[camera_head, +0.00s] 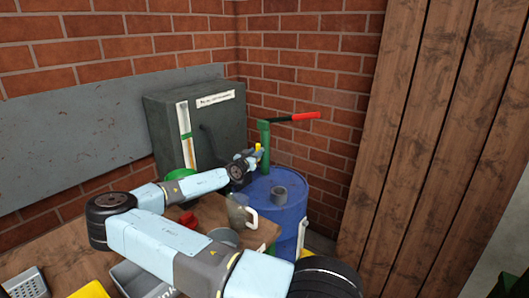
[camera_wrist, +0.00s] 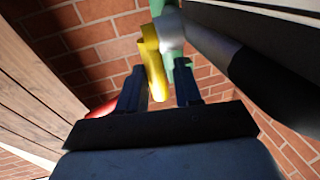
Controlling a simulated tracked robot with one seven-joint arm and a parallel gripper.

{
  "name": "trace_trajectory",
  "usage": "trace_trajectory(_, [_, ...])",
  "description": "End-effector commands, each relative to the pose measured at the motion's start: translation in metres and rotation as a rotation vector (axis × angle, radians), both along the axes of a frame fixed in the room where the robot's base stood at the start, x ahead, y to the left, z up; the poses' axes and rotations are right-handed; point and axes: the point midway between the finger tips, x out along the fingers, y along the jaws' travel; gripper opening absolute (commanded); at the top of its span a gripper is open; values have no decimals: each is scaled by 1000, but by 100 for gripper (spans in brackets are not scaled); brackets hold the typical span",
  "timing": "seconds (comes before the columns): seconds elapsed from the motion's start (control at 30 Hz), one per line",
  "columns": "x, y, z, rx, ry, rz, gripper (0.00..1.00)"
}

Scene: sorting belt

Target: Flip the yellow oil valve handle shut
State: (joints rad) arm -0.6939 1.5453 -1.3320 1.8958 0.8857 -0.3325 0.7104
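My gripper (camera_wrist: 160,88) is open. The handle's lower end shows between the two dark fingers, nearer the left one, with a gap on the right. I cannot tell whether a finger touches it. In the head view my gripper (camera_head: 248,160) is at the pump, partly hiding the valve.
The pump has a red-tipped lever (camera_head: 305,116). A dark grey tank (camera_head: 208,110) stands behind my arm. A clear jug (camera_head: 240,212) stands on the wooden bench (camera_head: 58,250), close to the drum. A plank wall (camera_head: 425,130) is at the right.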

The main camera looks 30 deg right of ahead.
Motion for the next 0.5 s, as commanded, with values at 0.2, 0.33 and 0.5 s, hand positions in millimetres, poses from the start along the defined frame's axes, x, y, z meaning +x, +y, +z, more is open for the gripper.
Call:
trace_trajectory(0.2, [0,3,0,0,0,2,34])
trace_trajectory(0.33, [-3,9,0,0,0,3,34])
trace_trajectory(0.5, [-14,27,-1,1,1,4,34])
